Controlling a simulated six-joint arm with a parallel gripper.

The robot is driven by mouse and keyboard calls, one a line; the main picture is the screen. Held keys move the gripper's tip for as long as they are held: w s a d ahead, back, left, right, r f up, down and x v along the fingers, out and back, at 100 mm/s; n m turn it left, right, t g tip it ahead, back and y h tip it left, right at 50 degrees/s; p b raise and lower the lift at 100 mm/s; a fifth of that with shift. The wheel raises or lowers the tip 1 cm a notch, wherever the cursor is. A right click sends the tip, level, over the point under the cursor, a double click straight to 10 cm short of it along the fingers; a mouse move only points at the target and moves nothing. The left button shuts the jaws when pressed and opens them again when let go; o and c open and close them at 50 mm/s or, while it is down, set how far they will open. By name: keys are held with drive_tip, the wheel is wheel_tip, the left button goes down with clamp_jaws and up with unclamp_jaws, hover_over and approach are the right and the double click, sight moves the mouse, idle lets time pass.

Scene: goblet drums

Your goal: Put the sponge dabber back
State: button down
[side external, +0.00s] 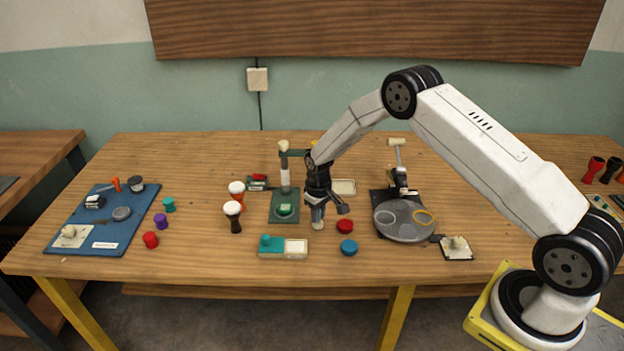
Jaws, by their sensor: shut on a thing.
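My gripper (328,207) points down near the middle of the table, right of the green press. It is shut on a small grey-blue piece with a pale lower end (318,216), which looks like the sponge dabber. The fingers partly hide it, and I cannot tell whether its lower end touches the table. A teal and cream tray (284,256) lies in front and to the left of it.
The green press (285,204) stands left of my gripper. A red disc (345,226) and a blue disc (348,247) lie close by. A grey round plate (403,222) is at right. Two small goblet drums (235,212) and a blue mat (135,220) are at left.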

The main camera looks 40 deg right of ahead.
drive_tip(key=shift+f, duration=0.15)
drive_tip(key=c, duration=0.5)
unclamp_jaws()
wheel_tip(320, 180, up, 12)
drive_tip(key=shift+r, duration=0.2)
idle(0.5)
